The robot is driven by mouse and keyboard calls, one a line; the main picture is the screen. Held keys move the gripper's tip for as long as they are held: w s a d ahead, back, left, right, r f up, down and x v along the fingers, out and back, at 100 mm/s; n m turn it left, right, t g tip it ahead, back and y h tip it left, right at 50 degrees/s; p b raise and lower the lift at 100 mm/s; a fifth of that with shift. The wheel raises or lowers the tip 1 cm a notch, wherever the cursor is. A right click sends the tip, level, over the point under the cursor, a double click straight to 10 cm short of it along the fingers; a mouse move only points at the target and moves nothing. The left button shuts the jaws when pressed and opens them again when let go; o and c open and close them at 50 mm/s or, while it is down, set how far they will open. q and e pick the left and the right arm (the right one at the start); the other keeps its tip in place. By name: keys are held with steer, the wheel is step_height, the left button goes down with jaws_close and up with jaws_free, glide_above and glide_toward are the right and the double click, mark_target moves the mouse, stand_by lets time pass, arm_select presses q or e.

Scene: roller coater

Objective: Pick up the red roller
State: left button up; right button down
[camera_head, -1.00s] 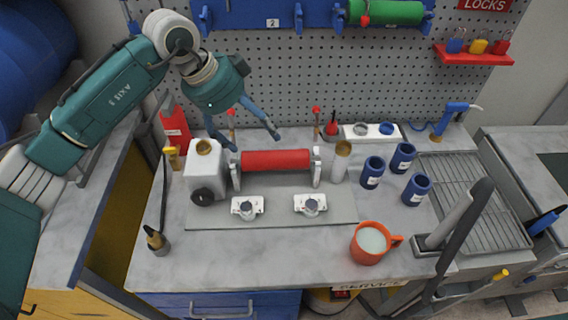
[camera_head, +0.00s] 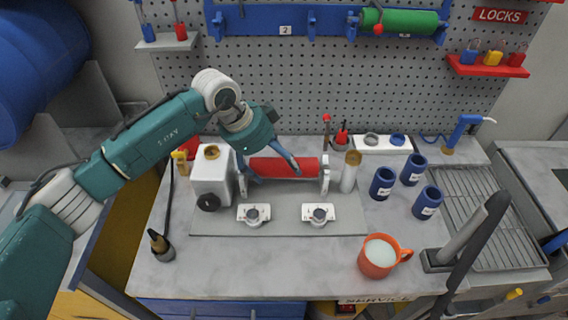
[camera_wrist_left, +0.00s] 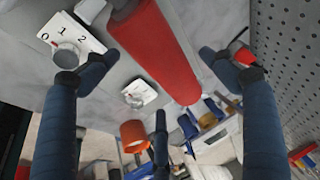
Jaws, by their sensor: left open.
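The red roller (camera_head: 309,167) lies level between two white upright supports on a grey plate (camera_head: 215,222) on the bench. My left gripper (camera_head: 277,174) is open, with its blue fingers down at the roller. Whether a finger touches the roller I cannot tell. My right gripper is not in view.
Two white dial blocks (camera_head: 254,215) sit in front. An orange mug (camera_head: 378,257) and several blue pots (camera_head: 427,202) stand to the right.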

mark_target(280, 165)
arm_select(q)
steer(key=p+x, duration=0.1)
steer(key=x, duration=0.2)
steer(key=shift+d, duration=0.15)
steer(key=shift+f, duration=0.3)
steer(key=c, duration=1.1)
steer(key=shift+r, duration=0.1)
steer(key=shift+c, duration=0.2)
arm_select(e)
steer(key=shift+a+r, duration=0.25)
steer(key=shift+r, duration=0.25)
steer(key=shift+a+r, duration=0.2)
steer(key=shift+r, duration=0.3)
arm_select(q)
steer(key=shift+w, duration=0.1)
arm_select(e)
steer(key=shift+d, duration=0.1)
